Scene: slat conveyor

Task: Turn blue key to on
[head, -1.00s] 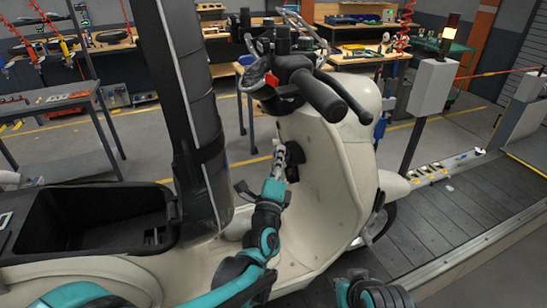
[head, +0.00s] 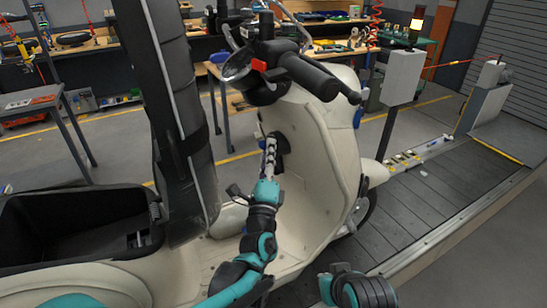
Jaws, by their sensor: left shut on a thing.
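The cream scooter (head: 330,150) stands in front of me, with a black ignition plate (head: 281,143) on the inner face of its front shield. My left gripper (head: 269,145) is at the left edge of this plate. Its slim fingers point up and are shut on the blue key, which is mostly hidden by the fingers. I cannot tell the key's angle. Part of my right arm shows at the bottom edge, but its gripper is out of view.
The handlebar with black grips (head: 315,80) and mirrors is above my left gripper. The upright black seat (head: 170,110) is close on its left, beside the open storage bin (head: 75,225). The slat conveyor (head: 430,215) runs along the right.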

